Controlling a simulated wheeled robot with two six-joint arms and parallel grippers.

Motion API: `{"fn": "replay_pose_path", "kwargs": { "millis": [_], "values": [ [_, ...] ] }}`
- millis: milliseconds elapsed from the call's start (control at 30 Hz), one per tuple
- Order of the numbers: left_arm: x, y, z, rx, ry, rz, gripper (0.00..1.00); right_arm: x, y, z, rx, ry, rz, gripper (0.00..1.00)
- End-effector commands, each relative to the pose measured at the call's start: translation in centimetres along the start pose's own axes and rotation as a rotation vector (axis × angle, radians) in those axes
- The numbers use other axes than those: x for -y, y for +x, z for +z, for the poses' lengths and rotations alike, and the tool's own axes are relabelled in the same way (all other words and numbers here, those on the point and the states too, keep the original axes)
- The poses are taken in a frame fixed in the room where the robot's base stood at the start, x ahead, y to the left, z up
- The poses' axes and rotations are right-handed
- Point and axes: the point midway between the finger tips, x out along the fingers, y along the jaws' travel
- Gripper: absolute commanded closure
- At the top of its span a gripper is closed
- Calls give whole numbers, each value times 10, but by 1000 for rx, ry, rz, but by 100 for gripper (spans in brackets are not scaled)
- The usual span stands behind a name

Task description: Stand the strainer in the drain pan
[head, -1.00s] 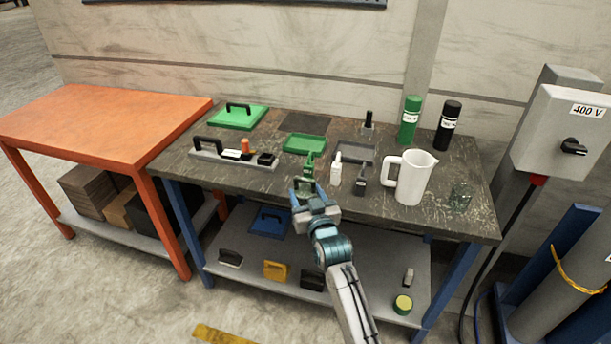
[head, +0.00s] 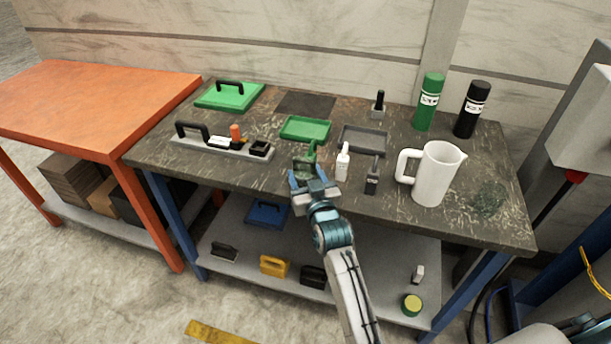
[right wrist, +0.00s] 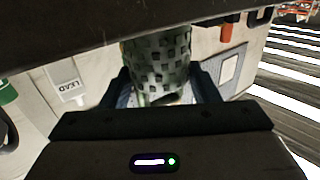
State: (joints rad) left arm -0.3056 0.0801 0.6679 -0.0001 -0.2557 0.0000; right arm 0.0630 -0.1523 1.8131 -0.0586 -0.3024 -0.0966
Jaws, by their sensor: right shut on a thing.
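The strainer (head: 306,165) is a green perforated basket with a green upright part. My right gripper (head: 308,183) is shut on it near the front edge of the dark workbench. In the right wrist view the strainer's perforated wall (right wrist: 160,62) stands between the two fingers. I cannot tell whether its bottom touches the bench. Two shallow trays lie behind it: a green one (head: 305,128) straight behind and a grey one (head: 363,140) to the right. I cannot tell for sure which is the drain pan; both look empty. My left gripper is out of view.
A white squeeze bottle (head: 342,162), a dark tool (head: 372,177) and a white jug (head: 435,174) stand to the right of the strainer. A grey holder (head: 220,149) with small items lies to the left. Green (head: 429,102) and black (head: 472,109) bottles stand behind.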

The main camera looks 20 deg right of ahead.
Motion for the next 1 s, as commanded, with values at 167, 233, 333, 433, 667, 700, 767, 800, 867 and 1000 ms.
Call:
{"fn": "replay_pose_path", "kwargs": {
  "millis": [167,233,333,433,667,700,767,800,867,1000],
  "values": [
    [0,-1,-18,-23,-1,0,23,0,0,-1,0,0,0,70],
    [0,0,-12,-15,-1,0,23,0,0,0,1,0,0,70],
    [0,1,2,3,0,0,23,0,0,4,2,0,0,70],
    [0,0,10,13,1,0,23,0,0,3,2,0,0,26],
    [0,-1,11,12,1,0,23,0,0,3,2,0,0,24],
    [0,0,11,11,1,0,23,0,0,3,2,0,0,24],
    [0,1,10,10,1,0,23,0,0,4,1,1,0,24],
    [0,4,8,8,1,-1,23,0,0,4,0,1,0,24],
    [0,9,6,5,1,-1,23,0,0,6,0,1,0,24],
    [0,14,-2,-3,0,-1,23,0,-22,6,2,3,1,24]
  ]
}}
